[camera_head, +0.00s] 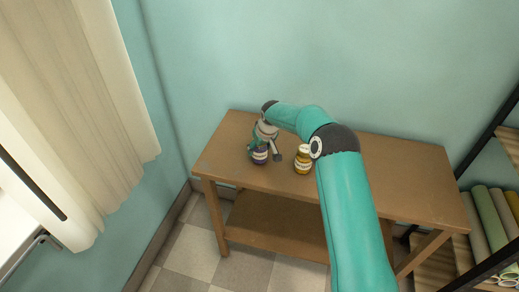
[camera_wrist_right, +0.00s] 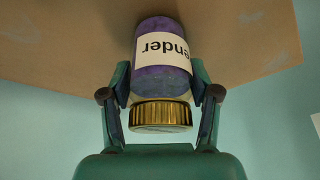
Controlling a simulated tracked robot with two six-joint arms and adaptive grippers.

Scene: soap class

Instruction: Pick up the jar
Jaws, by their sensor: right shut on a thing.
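A purple jar (camera_head: 259,156) with a white label and a gold lid is at the left part of the wooden table in the head view. My right gripper (camera_head: 266,143) is above and around it. In the right wrist view the jar (camera_wrist_right: 162,67) sits between the two fingers of my right gripper (camera_wrist_right: 163,92), which press on its sides near the lid. The label shows upside down and reads "ender". I cannot tell whether the jar's base touches the table. My left gripper is in neither view.
A second jar (camera_head: 303,160), yellow with a pale lid, stands to the right on the wooden table (camera_head: 410,185), near my right arm. The table's right part is clear. A dark-framed shelf with rolled items (camera_head: 487,222) stands at the far right. A curtain (camera_head: 85,100) hangs at the left.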

